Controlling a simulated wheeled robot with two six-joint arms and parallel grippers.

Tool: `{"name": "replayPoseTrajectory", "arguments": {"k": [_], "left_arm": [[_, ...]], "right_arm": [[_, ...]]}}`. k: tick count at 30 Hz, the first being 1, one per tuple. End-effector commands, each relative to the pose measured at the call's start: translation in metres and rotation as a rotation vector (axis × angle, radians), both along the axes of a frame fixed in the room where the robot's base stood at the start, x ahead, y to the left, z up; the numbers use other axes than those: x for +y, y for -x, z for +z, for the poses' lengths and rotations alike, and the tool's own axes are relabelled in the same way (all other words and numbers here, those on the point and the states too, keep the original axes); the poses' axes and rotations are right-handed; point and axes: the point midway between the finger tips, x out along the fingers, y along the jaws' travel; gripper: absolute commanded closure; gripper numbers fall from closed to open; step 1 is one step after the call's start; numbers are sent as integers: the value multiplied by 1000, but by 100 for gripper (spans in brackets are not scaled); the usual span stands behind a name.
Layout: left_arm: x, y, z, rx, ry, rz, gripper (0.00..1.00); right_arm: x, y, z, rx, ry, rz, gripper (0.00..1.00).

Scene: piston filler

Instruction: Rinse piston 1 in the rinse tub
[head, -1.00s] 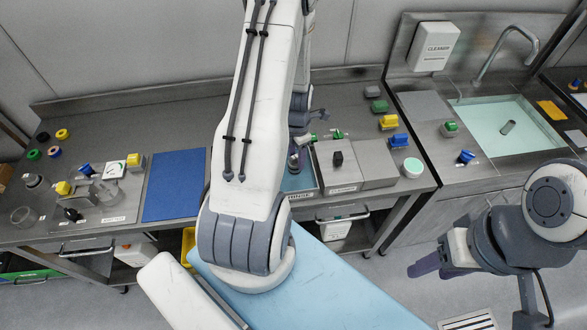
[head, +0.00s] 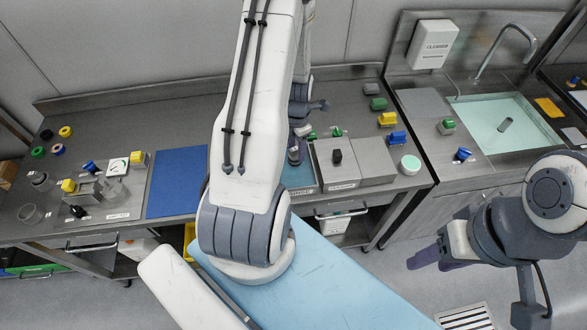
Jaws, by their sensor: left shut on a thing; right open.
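The rinse tub (head: 303,191), labelled on its front edge, holds pale blue liquid at the middle of the bench. My own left arm hides its left part. My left gripper (head: 296,148) is over the back of the tub, mostly hidden behind that arm. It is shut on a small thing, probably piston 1. I cannot make out its shape or whether it touches the liquid. My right gripper (head: 420,261) is open and empty, in front of the bench and above the floor.
A grey block with a black knob (head: 337,157) stands right of the tub, with a white-green round container (head: 410,165) further right. A blue mat (head: 176,182) lies to the left.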

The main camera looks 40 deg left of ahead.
Motion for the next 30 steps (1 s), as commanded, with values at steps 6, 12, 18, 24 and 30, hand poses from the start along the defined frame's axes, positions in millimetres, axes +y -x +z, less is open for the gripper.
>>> {"name": "replayPoseTrajectory", "arguments": {"k": [6,12,18,24,30], "left_arm": [[0,0,0,-1,-1,0,100],[0,0,0,-1,-1,0,100],[0,0,3,-1,-1,0,100],[0,0,17,-1,-1,0,100],[0,0,34,-1,-1,0,100]], "right_arm": [[0,0,0,0,0,0,50],[0,0,0,0,0,0,50],[0,0,2,0,0,0,50],[0,0,14,0,0,0,50],[0,0,28,0,0,0,50]]}}
